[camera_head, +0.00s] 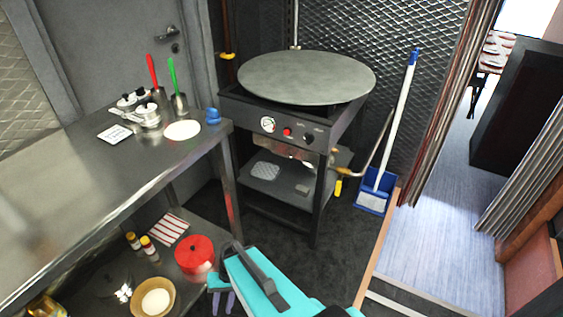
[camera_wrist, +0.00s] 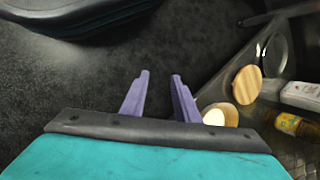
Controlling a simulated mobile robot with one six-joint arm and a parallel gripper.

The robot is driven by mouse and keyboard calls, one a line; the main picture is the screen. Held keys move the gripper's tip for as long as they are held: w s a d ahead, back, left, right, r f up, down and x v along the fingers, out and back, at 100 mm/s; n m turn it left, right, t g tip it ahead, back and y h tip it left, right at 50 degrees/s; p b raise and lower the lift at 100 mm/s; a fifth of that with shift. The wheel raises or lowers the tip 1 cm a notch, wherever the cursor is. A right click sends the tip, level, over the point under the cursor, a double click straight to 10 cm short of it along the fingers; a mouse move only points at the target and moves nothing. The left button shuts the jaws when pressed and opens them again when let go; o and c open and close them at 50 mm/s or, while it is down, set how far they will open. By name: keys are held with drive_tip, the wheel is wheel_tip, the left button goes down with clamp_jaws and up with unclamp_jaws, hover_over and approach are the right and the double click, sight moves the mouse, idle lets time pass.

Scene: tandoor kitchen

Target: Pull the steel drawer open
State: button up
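I cannot make out a steel drawer or its handle in either view. The steel worktable (camera_head: 70,195) fills the left of the head view, with a lower shelf beneath it. My gripper (camera_head: 222,300) is low in front of that shelf, near a red lidded pot. In the wrist view my gripper (camera_wrist: 160,76) shows two purple fingers with a gap between them and nothing in the gap. Dark floor lies beyond the fingertips.
The red pot (camera_head: 195,255), a bowl (camera_head: 157,299) and small bottles (camera_head: 148,245) are on the lower shelf. A griddle stand (camera_head: 290,125) is behind. A blue dustpan (camera_head: 375,190) stands right of it. Dark floor (camera_wrist: 95,80) is open ahead of the fingers.

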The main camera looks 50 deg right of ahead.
drive_tip(key=w+d+r+m+t+y+b, duration=0.1)
drive_tip(key=w+d+r+m+t+b, duration=0.35)
drive_tip(key=w+d, duration=0.55)
drive_tip(key=m+t+h+b, duration=0.8)
drive_tip(key=m+t+b, duration=0.2)
drive_tip(key=m+t, duration=0.25)
approach(282, 155)
drive_tip(key=s+n, duration=0.1)
drive_tip(key=s, duration=0.3)
drive_tip(key=shift+w+a+f+t, duration=0.1)
drive_tip(key=shift+w+f+t, duration=0.1)
drive_tip(key=shift+f+t, duration=0.2)
drive_tip(key=shift+w, duration=0.1)
drive_tip(key=w, duration=0.4)
drive_tip(key=w+d+b, duration=0.1)
drive_tip(key=w, duration=0.4)
drive_tip(key=w+d+f, duration=0.1)
drive_tip(key=w, duration=0.3)
drive_tip(key=shift+w+b, duration=0.25)
drive_tip(key=shift+b, duration=0.15)
drive_tip(key=shift+a, duration=0.1)
